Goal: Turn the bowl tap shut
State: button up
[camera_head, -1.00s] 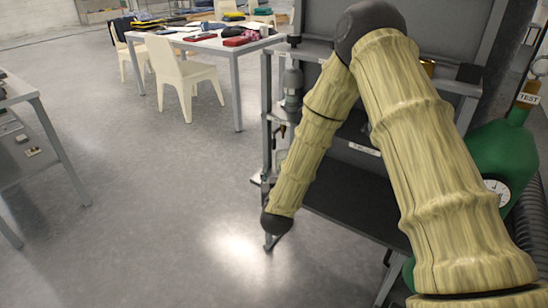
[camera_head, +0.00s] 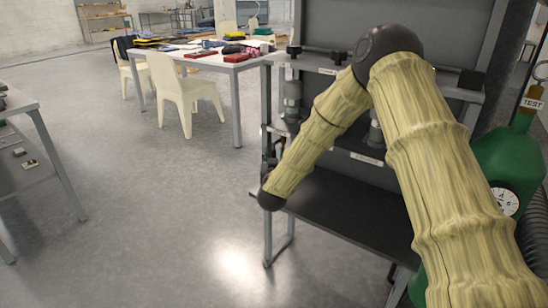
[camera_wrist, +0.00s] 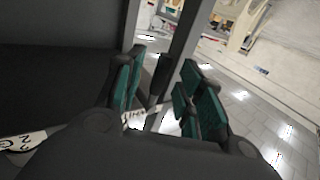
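In the wrist view my gripper (camera_wrist: 160,88) is open, with teal pads on both fingers. A dark, narrow lever-like piece (camera_wrist: 158,78) stands between the fingers, with visible gaps beside it. It may be the bowl tap's handle; I cannot tell its turn position or whether a pad touches it. A pale label (camera_wrist: 140,116) with blurred writing lies just below it. In the head view a grey cylindrical bowl (camera_head: 291,100) hangs at the left of the rack, and another (camera_head: 376,133) is partly behind my arm. My gripper is mostly hidden there, near the rack's left post.
The grey rack (camera_head: 335,205) has a dark lower shelf and upright posts close to my arm. A green cylinder (camera_head: 508,158) with a gauge (camera_head: 505,201) stands at the right. A table (camera_head: 237,66) and chair (camera_head: 180,95) are at the back.

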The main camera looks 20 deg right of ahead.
jog(key=shift+x, duration=0.8)
grip_shut()
